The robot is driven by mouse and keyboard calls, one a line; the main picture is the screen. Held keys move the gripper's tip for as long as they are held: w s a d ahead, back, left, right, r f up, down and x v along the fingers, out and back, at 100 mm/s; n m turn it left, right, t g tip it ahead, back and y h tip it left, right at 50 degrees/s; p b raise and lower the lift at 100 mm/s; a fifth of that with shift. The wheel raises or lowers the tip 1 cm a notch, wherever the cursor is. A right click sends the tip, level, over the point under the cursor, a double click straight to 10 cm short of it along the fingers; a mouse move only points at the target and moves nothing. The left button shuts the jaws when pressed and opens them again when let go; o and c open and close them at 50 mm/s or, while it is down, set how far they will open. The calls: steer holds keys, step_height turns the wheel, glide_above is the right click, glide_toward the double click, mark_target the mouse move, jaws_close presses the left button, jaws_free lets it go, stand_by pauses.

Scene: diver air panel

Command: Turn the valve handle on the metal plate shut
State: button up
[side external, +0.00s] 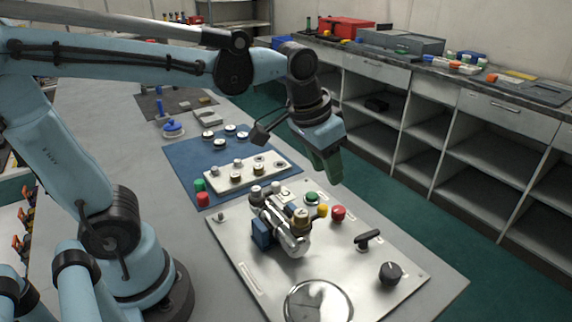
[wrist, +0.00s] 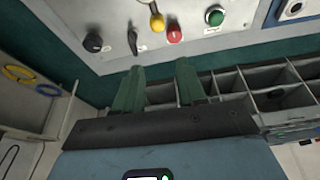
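The metal plate (side external: 345,258) lies on the table and carries a silver pipe valve body (side external: 288,228) with a blue block at its side. A yellow-tipped part (side external: 322,210) sticks out from the valve body towards the red button; in the wrist view it is a short stem with a yellow end (wrist: 157,21). A black T-shaped handle (side external: 368,238) stands further right on the plate and also shows in the wrist view (wrist: 132,40). My gripper (side external: 328,172) hangs above the plate's far edge, apart from everything. Its two green fingers (wrist: 158,78) are spread and empty.
The plate also has a red button (side external: 338,213), a green button (side external: 311,198), a black knob (side external: 389,273) and a round gauge (side external: 318,302). A blue mat (side external: 185,170) with a white block of fittings lies behind. Open shelving (side external: 465,160) stands across the aisle.

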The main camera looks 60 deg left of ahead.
mark_target(366, 234)
steer(key=w+d+f+m+g, duration=0.1)
steer(key=w+d+g, duration=0.3)
steer(key=w+d, duration=0.25)
steer(key=f, duration=1.2)
steer(key=shift+s+d+f, duration=0.15)
steer(key=shift+d, duration=0.1)
jaws_close()
